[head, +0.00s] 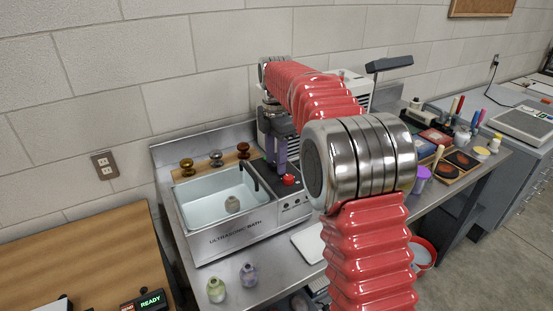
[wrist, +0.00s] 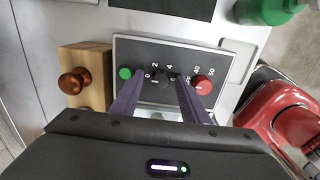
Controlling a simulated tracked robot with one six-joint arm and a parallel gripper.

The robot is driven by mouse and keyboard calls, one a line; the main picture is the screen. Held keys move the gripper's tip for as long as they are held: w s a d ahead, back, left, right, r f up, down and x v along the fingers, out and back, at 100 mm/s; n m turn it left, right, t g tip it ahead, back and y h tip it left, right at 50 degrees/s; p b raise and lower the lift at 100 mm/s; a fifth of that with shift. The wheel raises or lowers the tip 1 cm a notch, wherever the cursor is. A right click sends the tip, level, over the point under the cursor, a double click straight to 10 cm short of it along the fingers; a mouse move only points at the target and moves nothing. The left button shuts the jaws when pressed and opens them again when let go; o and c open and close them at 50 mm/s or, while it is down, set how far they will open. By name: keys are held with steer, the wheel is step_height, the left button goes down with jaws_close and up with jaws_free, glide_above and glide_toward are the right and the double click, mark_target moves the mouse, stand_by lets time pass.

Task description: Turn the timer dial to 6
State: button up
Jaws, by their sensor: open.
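The ultrasonic bath (head: 235,236) stands on a metal bench, with its dark control panel (wrist: 215,60) at its right end. In the wrist view the black timer dial (wrist: 162,83) sits mid-panel, with 0, 2, 4 and 6 printed around it; its pointer is too small to read. A red knob (wrist: 203,85), with 40 and 50 near it, is just right; it also shows in the head view (head: 289,180). My gripper (wrist: 164,78) is open, its two purple fingers on either side of the black dial. I cannot tell whether they touch it. In the head view my gripper (head: 281,156) is over the panel.
A green button (wrist: 125,73) is left of the dial. A wooden block with a copper knob (wrist: 75,82) stands beside the panel. A green object (wrist: 268,8) is at upper right.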

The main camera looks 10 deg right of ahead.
jaws_close()
stand_by(0.5)
